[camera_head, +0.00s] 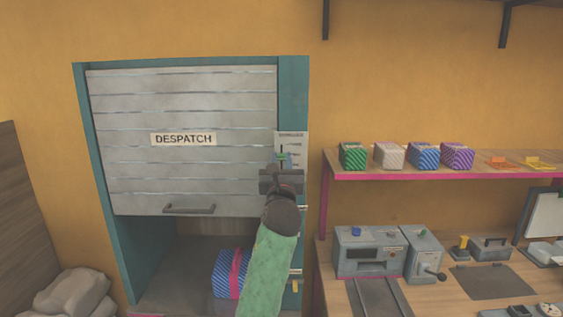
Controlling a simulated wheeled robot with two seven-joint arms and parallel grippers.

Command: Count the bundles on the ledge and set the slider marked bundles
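A despatch cabinet with a teal frame (293,85) and a grey slatted shutter (180,100), labelled DESPATCH, stands against the wall. Its shutter is partly raised. A pale panel (295,142) with small print too small to read is on its right post. My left gripper (283,160) is in front of this panel, at a small green and blue part that it partly hides. I cannot tell whether its fingers are open or shut on it. A blue striped bundle (226,272) with a pink band lies under the shutter, partly behind my arm. My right gripper is out of view.
A pink-edged shelf (400,175) holds several wrapped bundles: green (352,156), pale (388,155), blue (424,156) and purple (457,156). Orange items lie farther right. Below, a workbench carries a grey machine (370,252). Grey sacks (75,293) lie at lower left.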

